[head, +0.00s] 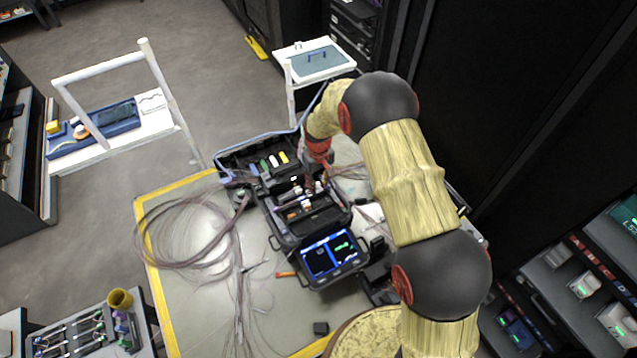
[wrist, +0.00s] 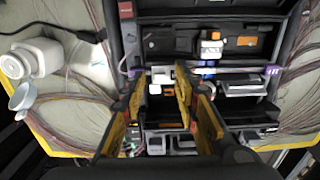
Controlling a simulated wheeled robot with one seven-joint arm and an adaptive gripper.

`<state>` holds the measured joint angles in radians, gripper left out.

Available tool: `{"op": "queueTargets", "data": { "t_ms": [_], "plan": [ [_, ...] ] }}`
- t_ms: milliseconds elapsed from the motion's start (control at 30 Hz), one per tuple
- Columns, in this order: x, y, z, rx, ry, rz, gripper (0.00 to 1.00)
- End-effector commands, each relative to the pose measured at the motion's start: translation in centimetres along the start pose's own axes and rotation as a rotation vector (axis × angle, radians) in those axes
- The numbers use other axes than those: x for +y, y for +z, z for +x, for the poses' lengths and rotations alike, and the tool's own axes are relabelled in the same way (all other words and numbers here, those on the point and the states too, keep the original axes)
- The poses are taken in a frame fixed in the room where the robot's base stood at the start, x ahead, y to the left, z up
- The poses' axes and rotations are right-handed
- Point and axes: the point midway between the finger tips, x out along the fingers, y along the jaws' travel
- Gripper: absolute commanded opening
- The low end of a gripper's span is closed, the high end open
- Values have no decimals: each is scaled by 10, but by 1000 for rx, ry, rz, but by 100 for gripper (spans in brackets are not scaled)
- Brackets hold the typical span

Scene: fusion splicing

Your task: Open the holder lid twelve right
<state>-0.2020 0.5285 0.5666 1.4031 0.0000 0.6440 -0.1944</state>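The black fusion splicer (head: 312,215) sits in an open case on the work mat, its lit blue screen (head: 330,255) towards the front. In the wrist view its bed (wrist: 240,90) holds small white, silver and purple parts. I cannot tell for sure which small part is holder lid twelve right. My gripper (wrist: 160,88) is over the splicer bed, its yellow fingers apart on either side of a small white part (wrist: 161,75). Contact cannot be told. The fingers hide some of the bed. In the head view my gripper is small and partly hidden among the splicer parts.
Loose fibre coils (head: 185,230) lie on the mat at the left. The open case lid (head: 262,165) stands behind the splicer. A white bottle (wrist: 38,57) is left in the wrist view. Dark racks (head: 530,90) stand at the right. A white cart (head: 315,62) stands at the back.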

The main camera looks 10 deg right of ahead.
Motion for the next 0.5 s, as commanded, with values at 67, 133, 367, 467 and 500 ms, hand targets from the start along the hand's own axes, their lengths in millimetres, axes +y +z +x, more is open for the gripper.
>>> {"op": "queueTargets", "data": {
  "t_ms": [67,133,367,467,500],
  "plan": [
    [0,0,0,0,0,0,30],
    [0,0,0,0,0,0,30],
    [0,0,-1,1,0,0,17],
    [0,0,-1,1,0,0,11],
    [0,0,-1,1,0,0,9]
  ]
}}
